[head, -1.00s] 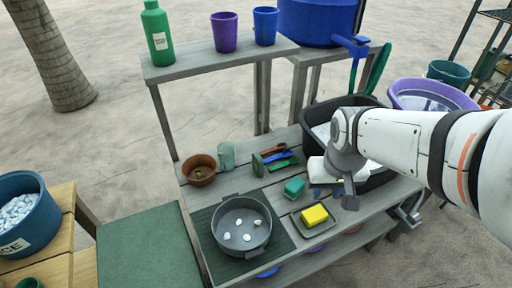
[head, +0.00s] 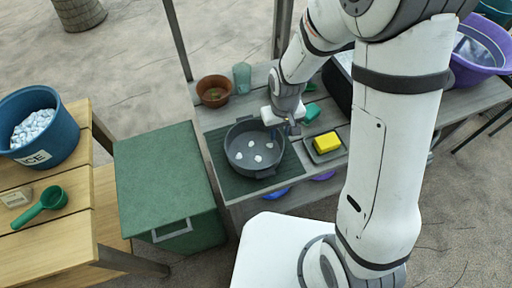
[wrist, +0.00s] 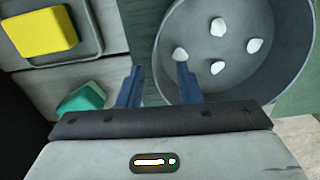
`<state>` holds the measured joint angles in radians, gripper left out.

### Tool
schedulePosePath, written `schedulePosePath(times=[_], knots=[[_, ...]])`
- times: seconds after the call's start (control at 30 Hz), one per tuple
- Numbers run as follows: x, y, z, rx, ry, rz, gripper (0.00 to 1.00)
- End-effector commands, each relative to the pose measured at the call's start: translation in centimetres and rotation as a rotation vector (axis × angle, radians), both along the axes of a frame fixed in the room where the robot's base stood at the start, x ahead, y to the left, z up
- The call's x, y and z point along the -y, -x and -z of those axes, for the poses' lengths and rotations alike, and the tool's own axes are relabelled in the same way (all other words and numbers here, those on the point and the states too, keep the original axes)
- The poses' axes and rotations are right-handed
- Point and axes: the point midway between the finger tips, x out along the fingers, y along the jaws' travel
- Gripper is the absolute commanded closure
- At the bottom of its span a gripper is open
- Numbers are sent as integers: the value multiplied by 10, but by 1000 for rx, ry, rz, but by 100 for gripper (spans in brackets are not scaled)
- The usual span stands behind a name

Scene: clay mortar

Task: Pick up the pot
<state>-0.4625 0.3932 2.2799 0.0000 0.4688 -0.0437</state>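The pot (head: 236,163) is a round dark grey pan with several white stones in it. It stands upright on a dark green mat on the grey wooden counter. In the wrist view the pot (wrist: 230,85) fills the upper right. My gripper (head: 285,128) is at the pot's right rim in the head view. In the wrist view my gripper (wrist: 160,85) is open, with blue fingers apart. One finger appears outside the pot's wall and the other over its inside. I cannot tell whether they touch it.
A yellow sponge (head: 326,142) on a grey tray and a teal block (head: 311,112) lie right of the pot. A brown clay pot (head: 214,91) and a teal cup (head: 242,77) stand behind. A green bin (head: 165,180) stands left, beside a wooden table with an ice bucket (head: 58,140).

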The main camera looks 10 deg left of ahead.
Motion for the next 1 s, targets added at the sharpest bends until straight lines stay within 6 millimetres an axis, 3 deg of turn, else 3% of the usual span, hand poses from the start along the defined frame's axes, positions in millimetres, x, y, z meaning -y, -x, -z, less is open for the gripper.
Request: schedulePosePath(times=[0.3, 0.6, 1.0], knots=[[2, 1, 41, -2, 1, 1, 68], [2, 0, 44, 0, 0, 2, 68], [2, 0, 44, 0, 0, 3, 100]])
